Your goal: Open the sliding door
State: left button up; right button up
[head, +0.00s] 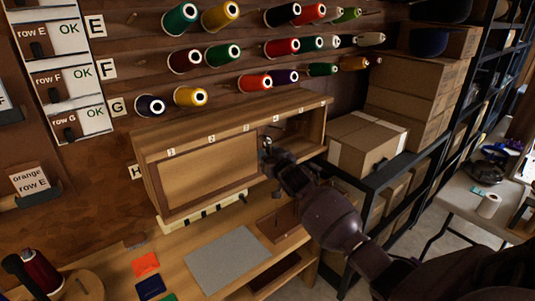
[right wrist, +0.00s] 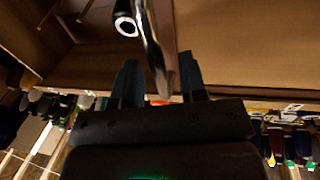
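The sliding door (head: 205,182) is a framed wooden panel across the left part of the wall cabinet (head: 318,125). The cabinet's right part is uncovered and shows its inside. My right gripper (head: 268,152) is at the door's right edge, hiding part of it. In the right wrist view, the door panel (right wrist: 250,40) is on the right. The two fingers of my right gripper (right wrist: 158,88) stand apart, with a shiny metal bar (right wrist: 152,45), apparently the handle, between them. I cannot tell whether they touch it. My left gripper is not in view.
A dark spool with a white ring (right wrist: 125,25) shows inside the cabinet. Thread spools (head: 222,55) line the wall above. Cardboard boxes (head: 365,145) stand on the dark shelf to the right. A grey mat (head: 225,260) lies on the bench below.

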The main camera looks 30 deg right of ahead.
jog(key=shift+w, duration=0.5)
jog(key=shift+c, duration=0.5)
grip_shut()
